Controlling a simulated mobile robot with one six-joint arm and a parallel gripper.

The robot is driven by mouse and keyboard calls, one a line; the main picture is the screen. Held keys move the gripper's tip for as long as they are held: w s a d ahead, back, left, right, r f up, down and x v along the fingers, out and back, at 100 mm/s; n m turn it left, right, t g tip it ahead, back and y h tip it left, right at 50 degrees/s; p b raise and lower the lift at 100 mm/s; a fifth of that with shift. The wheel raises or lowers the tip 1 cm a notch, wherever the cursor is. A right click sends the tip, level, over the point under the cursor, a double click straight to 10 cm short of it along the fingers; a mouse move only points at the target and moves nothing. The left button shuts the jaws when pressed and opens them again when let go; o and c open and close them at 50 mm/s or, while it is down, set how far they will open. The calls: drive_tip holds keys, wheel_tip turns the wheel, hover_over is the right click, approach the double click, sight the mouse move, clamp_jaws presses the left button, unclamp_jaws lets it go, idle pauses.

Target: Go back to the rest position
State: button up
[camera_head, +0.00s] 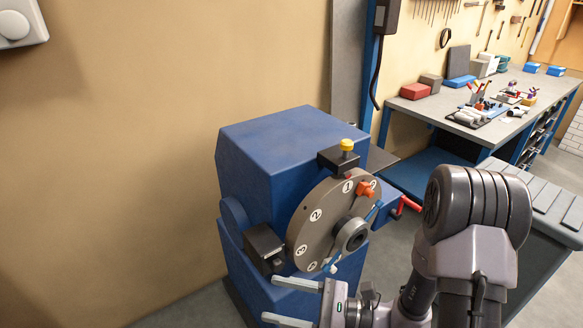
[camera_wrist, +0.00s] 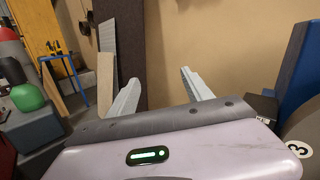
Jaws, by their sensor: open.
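My gripper (camera_head: 285,302) is at the bottom middle of the head view, in front of the lower left part of the blue machine. Its two pale fingers are spread apart with nothing between them. In the wrist view my gripper (camera_wrist: 158,92) also shows its two fingers wide open and empty, with the tan wall and a dark post behind them. No object is held.
The blue machine (camera_head: 262,140) carries a grey numbered disc (camera_head: 318,215) with an orange knob (camera_head: 365,189) and a yellow-topped part (camera_head: 347,145). A workbench (camera_head: 480,125) with tools stands at the right. A blue stool (camera_wrist: 62,62) and a green object (camera_wrist: 27,97) show at left.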

drive_tip(key=s+d+r+n+g+h, duration=0.1)
drive_tip(key=s+r+n+g+h, duration=0.2)
drive_tip(key=s+n+h, duration=0.3)
drive_tip(key=s+r+n+g+h, duration=0.3)
drive_tip(key=s+n+g, duration=0.15)
drive_tip(key=s, duration=0.25)
drive_tip(key=w+d+r+n+t+h, duration=0.1)
drive_tip(key=d+r+n+t+h, duration=0.3)
drive_tip(key=d+t, duration=0.5)
wheel_tip(320, 180, up, 2)
drive_tip(key=d+h, duration=0.1)
drive_tip(key=h, duration=0.2)
drive_tip(key=shift+w+d+r, duration=0.15)
drive_tip(key=shift+w+r, duration=0.05)
drive_tip(key=shift+w, duration=0.15)
